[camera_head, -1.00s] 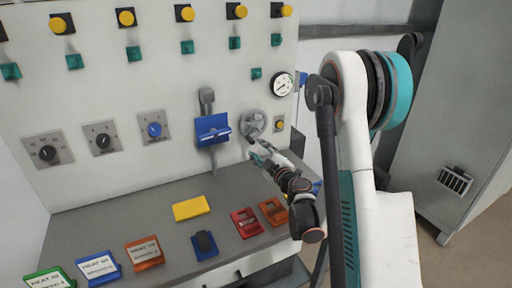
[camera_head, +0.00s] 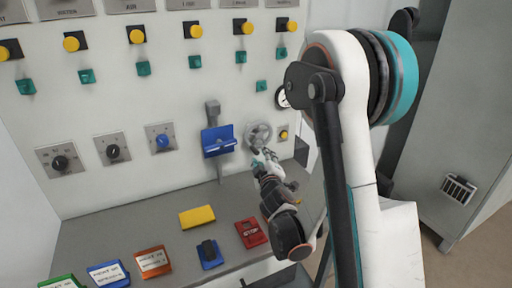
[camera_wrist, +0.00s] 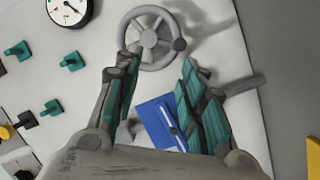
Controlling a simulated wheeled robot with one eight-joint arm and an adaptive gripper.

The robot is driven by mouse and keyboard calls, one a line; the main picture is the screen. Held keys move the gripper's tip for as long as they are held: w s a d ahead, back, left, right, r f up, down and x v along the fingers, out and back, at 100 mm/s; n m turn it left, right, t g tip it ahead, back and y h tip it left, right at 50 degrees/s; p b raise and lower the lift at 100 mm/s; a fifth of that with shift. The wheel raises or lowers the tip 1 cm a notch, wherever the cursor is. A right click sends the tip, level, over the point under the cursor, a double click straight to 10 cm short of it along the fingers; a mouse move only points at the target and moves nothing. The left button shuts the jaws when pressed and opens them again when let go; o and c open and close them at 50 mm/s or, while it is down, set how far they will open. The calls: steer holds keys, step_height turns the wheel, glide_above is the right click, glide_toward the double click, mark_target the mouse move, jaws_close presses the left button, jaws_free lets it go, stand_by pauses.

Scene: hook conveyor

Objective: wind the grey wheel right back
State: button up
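The grey wheel (camera_head: 258,134) is mounted on the upright panel, right of a blue holder. In the wrist view the wheel (camera_wrist: 149,39) shows a round rim, spokes and a dark knob (camera_wrist: 180,44) at the right of its rim. My gripper (camera_head: 259,155) is just below and in front of the wheel. In the wrist view my gripper (camera_wrist: 157,64) has its two teal-padded fingers apart, with nothing between them. The fingertips overlap the lower part of the wheel in the picture; I cannot tell whether they touch it.
The blue holder (camera_head: 218,142) is left of the wheel, and a gauge (camera_wrist: 69,8) is beside it. Knobs and buttons cover the panel. On the ledge (camera_head: 130,219) lie a yellow block (camera_head: 197,216), a red block (camera_head: 251,233) and labelled blocks. A grey cabinet (camera_head: 465,130) stands right.

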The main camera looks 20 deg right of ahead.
mark_target(256, 153)
steer(key=shift+g, duration=0.6)
steer(key=x, duration=0.3)
steer(key=a+f+p+x, duration=0.1)
steer(key=x, duration=0.7)
steer(key=shift+a+f, duration=0.25)
steer(key=shift+f, duration=0.15)
steer(key=shift+x, duration=0.8)
jaws_close()
